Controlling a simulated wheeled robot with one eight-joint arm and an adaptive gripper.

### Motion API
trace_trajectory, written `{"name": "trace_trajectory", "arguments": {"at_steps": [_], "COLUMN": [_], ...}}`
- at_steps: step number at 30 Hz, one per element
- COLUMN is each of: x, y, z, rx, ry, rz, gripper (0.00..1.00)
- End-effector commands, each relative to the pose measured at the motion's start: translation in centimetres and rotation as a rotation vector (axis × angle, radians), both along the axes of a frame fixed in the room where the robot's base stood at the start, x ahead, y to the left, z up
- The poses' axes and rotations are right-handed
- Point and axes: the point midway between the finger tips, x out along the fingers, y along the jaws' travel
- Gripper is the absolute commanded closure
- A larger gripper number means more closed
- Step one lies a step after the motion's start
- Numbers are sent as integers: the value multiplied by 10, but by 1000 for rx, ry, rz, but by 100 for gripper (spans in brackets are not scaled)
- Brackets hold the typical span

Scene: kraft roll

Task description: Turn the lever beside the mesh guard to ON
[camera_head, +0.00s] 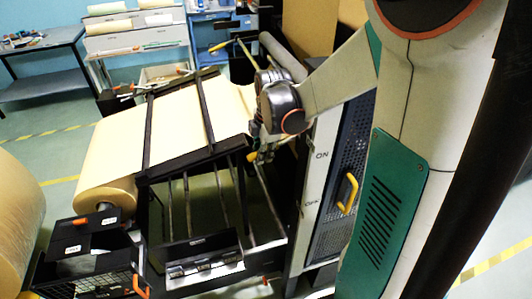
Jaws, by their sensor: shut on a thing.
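A white panel (313,178) carries the marks ON, higher, and OFF, lower. It stands just left of the dark mesh guard (352,140). My gripper (259,148) is at the left of the panel, near the height of the ON mark. It is small and dark, partly hidden by my wrist. The lever's pivot and exact angle cannot be made out.
A yellow loop handle (347,194) sits on the mesh guard. A black-framed machine with kraft paper (125,140) fills the middle. Black bins (92,262) stand at the lower left, and a large roll (18,210) at the left edge. Open floor shows at the left.

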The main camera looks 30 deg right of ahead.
Motion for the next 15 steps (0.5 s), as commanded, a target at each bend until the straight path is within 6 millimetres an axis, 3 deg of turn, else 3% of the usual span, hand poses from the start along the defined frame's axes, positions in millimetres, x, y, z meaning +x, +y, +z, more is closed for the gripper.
{"name": "trace_trajectory", "arguments": {"at_steps": [15], "x": [1], "y": [3], "z": [11], "rx": [85], "ry": [-26], "rz": [0], "gripper": [100]}}
